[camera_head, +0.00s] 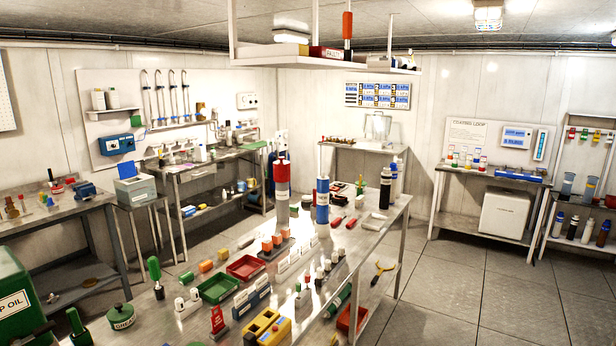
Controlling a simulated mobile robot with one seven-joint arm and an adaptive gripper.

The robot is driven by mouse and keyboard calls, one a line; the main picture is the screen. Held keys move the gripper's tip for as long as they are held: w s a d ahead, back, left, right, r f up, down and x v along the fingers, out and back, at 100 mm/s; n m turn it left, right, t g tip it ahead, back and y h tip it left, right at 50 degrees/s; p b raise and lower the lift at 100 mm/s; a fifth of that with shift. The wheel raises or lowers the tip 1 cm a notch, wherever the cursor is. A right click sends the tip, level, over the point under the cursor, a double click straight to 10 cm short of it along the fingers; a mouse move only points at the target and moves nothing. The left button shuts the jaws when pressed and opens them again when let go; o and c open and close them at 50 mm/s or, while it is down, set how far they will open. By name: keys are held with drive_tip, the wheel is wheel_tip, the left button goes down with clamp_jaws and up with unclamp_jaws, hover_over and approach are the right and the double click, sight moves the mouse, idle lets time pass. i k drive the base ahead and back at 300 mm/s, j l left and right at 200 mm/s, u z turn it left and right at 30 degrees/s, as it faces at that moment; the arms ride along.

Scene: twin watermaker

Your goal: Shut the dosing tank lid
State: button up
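No label that I can read marks the dosing tank. My gripper is not in view.
A long metal bench (345,243) crowded with bottles, trays and small parts fills the middle. A green oil container (18,290) is at the near left. A shelf (330,60) hangs above. The tiled floor (455,290) at the right is clear.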

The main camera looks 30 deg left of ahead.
sight(127, 169)
drive_tip(key=u, duration=2.2)
drive_tip(key=i+l+z, duration=0.2)
drive_tip(key=l, duration=0.2)
drive_tip(key=i+l+z, duration=0.15)
drive_tip(key=l, duration=0.25)
drive_tip(key=i+l+z, duration=0.2)
drive_tip(key=l, duration=0.15)
drive_tip(key=i+l+z, duration=1.05)
drive_tip(key=i+z, duration=0.55)
drive_tip(key=i, duration=0.95)
drive_tip(key=i+u, duration=0.1)
drive_tip(key=i, duration=1.1)
